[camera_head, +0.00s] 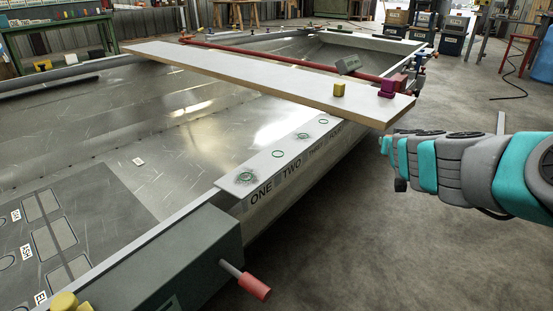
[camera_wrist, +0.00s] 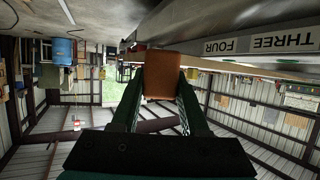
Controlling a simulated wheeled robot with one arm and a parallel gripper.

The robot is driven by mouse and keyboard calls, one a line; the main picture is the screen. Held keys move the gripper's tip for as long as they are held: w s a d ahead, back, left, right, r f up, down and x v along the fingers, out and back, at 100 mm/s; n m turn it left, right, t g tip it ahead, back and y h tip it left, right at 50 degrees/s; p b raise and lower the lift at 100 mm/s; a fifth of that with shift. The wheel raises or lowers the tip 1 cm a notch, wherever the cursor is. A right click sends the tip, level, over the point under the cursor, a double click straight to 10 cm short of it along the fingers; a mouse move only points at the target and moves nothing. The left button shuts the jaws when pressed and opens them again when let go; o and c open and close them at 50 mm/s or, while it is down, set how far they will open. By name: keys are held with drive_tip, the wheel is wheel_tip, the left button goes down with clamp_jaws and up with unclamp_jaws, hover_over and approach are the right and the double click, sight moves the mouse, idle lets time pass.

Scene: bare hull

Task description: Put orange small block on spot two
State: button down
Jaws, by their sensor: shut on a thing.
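The orange block (camera_wrist: 161,76) is held between the two dark green fingers of my gripper (camera_wrist: 160,92) in the wrist view. In the head view my arm's end (camera_head: 392,147) is at the right, outside the hull's rim and right of the labelled strip; its fingers and the block cannot be made out there. Spot two (camera_head: 278,154) is a green ring above the word TWO on the pale strip (camera_head: 262,165). It looks empty. The wrist view is turned over and shows the THREE label (camera_wrist: 283,40) and the FOUR label (camera_wrist: 220,46) at upper right.
A grey box with a red handle (camera_head: 254,286) is at the front.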

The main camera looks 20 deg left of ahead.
drive_tip(key=s+a+r+n+g+y+b, duration=0.1)
drive_tip(key=s+a+r+n+g+y, duration=0.1)
drive_tip(key=a+r+n+y, duration=0.3)
drive_tip(key=s+a+r+n+g+y+b, duration=0.1)
drive_tip(key=a+n+y+b, duration=0.1)
drive_tip(key=a, duration=0.4)
drive_tip(key=s+a+n+g+y+b, duration=0.1)
drive_tip(key=s+a+n+g+y, duration=0.2)
drive_tip(key=s, duration=0.2)
drive_tip(key=n+g+y, duration=0.2)
drive_tip(key=n+g, duration=0.1)
drive_tip(key=g, duration=0.1)
hover_over(278, 154)
wheel_tip(278, 154, down, 4)
drive_tip(key=shift+f, duration=0.1)
drive_tip(key=shift+f+h+b, duration=0.3)
drive_tip(key=shift+f, duration=1.4)
drive_tip(key=shift+f+b, duration=0.25)
drive_tip(key=shift+b, duration=0.05)
drive_tip(key=shift+c, duration=2.1)
unclamp_jaws()
